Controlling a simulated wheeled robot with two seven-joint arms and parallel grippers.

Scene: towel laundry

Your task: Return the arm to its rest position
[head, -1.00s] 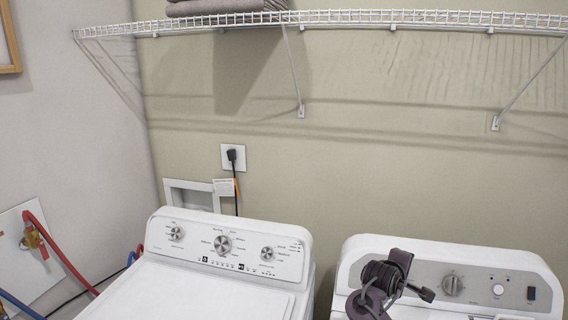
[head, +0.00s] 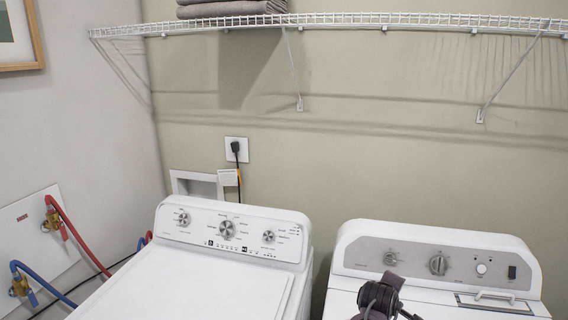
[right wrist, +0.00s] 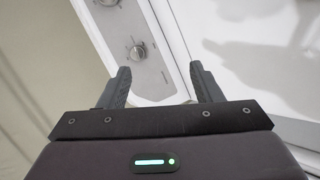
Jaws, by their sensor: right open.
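My right gripper (right wrist: 160,82) is open in the right wrist view, with its two dark fingers apart and nothing between them. In the head view, part of my dark right arm (head: 380,297) shows at the bottom edge, in front of the right-hand machine. My left gripper is in neither view. Folded grey towels (head: 232,9) lie stacked on the white wire shelf (head: 345,20); the top of the stack is cut off by the frame.
A white washer (head: 232,233) stands at left and a second white machine with a grey panel (head: 438,263) at right, with a narrow gap between them. Red (head: 82,240) and blue (head: 42,285) hoses run along the left wall. A plugged outlet (head: 236,150) is on the back wall.

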